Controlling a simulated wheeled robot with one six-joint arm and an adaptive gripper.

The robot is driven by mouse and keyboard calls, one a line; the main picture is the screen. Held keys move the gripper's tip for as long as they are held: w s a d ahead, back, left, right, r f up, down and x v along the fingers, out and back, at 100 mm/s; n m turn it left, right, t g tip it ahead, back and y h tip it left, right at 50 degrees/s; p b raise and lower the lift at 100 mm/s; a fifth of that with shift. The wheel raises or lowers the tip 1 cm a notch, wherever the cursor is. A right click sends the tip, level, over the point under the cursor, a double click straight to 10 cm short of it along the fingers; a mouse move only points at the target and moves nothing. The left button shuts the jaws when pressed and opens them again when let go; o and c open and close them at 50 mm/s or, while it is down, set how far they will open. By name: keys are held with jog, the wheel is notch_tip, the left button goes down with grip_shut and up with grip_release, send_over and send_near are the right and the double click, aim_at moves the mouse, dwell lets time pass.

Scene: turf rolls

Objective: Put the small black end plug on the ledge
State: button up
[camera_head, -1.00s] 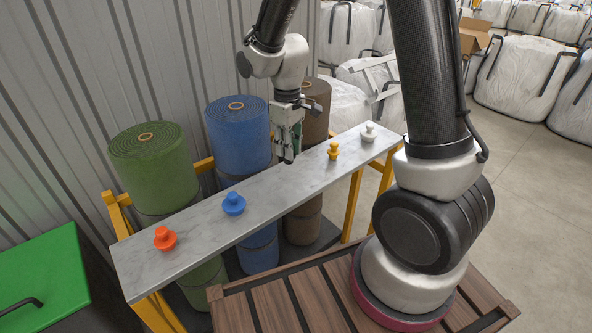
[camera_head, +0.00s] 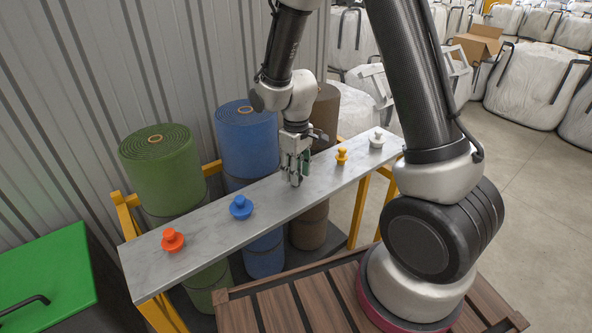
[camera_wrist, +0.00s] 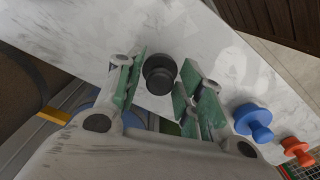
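The small black end plug (camera_wrist: 160,74) shows in the wrist view, on the grey marbled ledge (camera_wrist: 235,70). My gripper's two green-padded fingers stand on either side of it, with narrow gaps showing, so the gripper looks open around it. In the head view my gripper (camera_head: 296,178) points down at the middle of the ledge (camera_head: 205,236), between the blue plug and the yellow plug. The black plug cannot be made out there behind the fingers.
On the ledge stand an orange plug (camera_head: 172,240), a blue plug (camera_head: 241,207), a yellow plug (camera_head: 341,157) and a white plug (camera_head: 377,139). Green (camera_head: 160,170), blue (camera_head: 247,140) and brown (camera_head: 325,110) turf rolls stand behind. A green-lidded bin (camera_head: 45,270) is at left.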

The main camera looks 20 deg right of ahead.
notch_tip(320, 180, up, 12)
jog(key=r, duration=0.1)
jog(key=s+d+r+m+t, duration=0.1)
jog(key=s+d+r+m, duration=0.1)
jog(key=s+d+r, duration=0.2)
jog(key=s+d+r+m+t, duration=0.1)
jog(key=s+d+r+m, duration=0.1)
jog(key=s+d+r, duration=0.3)
jog(key=s+d+r+m+t, duration=0.2)
jog(key=s+d+r, duration=0.2)
jog(key=s, duration=0.7)
jog(key=shift+s+d+r+m, duration=0.15)
jog(key=shift+s+r+m, duration=0.15)
jog(key=shift+s+m, duration=0.1)
